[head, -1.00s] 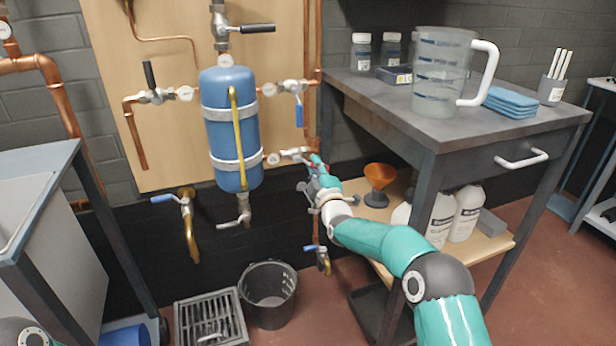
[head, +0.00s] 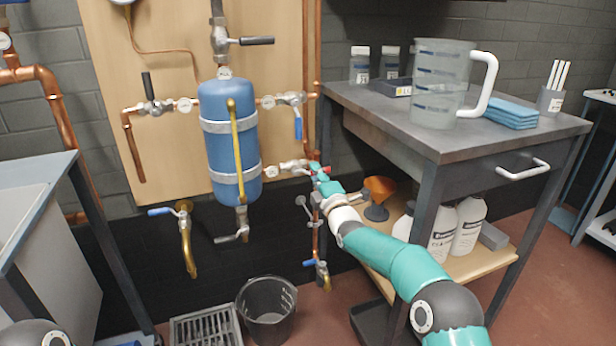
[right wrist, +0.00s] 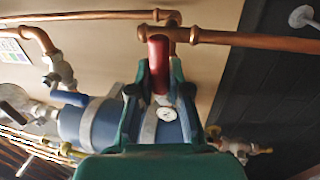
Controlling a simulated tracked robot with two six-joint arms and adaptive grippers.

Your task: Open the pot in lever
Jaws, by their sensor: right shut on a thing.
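The blue pot (head: 213,115) is an upright cylinder strapped to a wooden wall board. A valve on the lower pipe at its right (head: 286,166) has a red lever (right wrist: 158,62), best seen in the right wrist view. My right gripper (head: 321,175) is at this lever, right of the pot's lower end. In the right wrist view, my right gripper (right wrist: 157,85) is shut on the red lever, with a finger on either side. The fingers hide part of the lever and valve. My left gripper is out of view.
A blue-handled valve (head: 294,102) sits above the lower pipe, and a black-handled valve (head: 150,106) is left of the pot. A workbench (head: 440,150) with a large jug (head: 437,85) stands close to my right arm. A black bucket (head: 266,305) is on the floor below.

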